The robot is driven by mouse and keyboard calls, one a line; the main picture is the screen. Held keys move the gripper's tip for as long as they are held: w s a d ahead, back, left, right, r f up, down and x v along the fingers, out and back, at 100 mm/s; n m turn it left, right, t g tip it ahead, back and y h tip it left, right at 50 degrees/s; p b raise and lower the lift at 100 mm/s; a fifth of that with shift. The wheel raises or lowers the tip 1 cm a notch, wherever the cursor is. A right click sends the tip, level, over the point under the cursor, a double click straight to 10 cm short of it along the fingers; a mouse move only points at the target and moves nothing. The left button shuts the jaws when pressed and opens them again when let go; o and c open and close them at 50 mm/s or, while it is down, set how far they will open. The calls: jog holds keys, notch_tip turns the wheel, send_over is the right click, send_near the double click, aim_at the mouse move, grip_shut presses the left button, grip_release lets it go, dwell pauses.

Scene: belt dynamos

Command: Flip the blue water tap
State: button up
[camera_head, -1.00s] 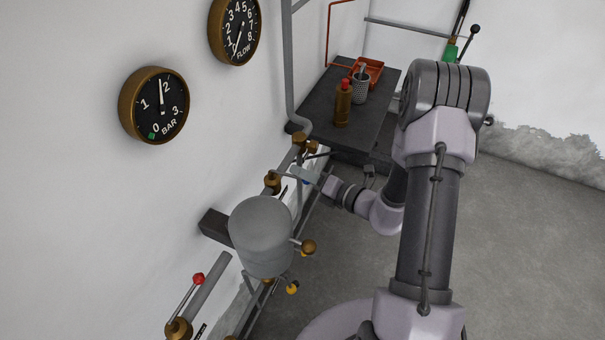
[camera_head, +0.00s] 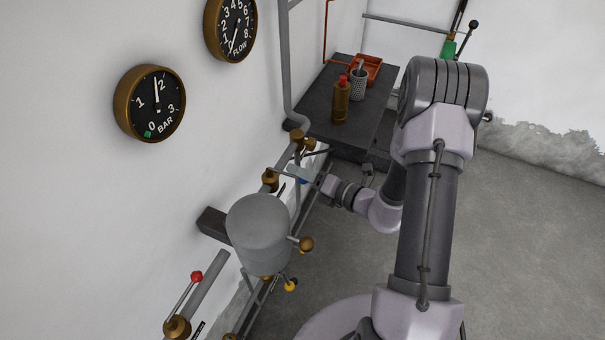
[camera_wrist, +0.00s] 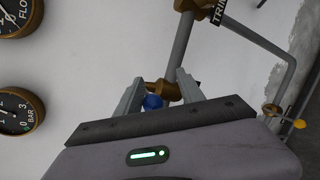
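The blue tap's round knob (camera_wrist: 152,102) shows in the wrist view beside a brass valve body (camera_wrist: 161,90) on a grey pipe. My gripper (camera_wrist: 159,78) is open, with one grey finger on each side of the knob and valve. Gaps show between the fingers and the knob, and I cannot tell whether either finger touches it. In the head view, my gripper (camera_head: 300,173) is at the wall pipework, and a small bit of the blue knob (camera_head: 303,181) shows just below its fingers. Most of the tap is hidden there.
A grey tank (camera_head: 258,222) stands in front of the gripper along the wall. A red-knobbed lever (camera_head: 197,277) is lower left. A dark table (camera_head: 318,105) with a bottle (camera_head: 341,100) and red tray (camera_head: 374,67) is behind. Floor to the right is clear.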

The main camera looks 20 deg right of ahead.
jog(key=shift+r, duration=0.1)
jog(key=p+v, duration=0.2)
jog(key=v, duration=1.5)
jog(key=shift+p, duration=0.3)
jog(key=shift+s+r, duration=0.1)
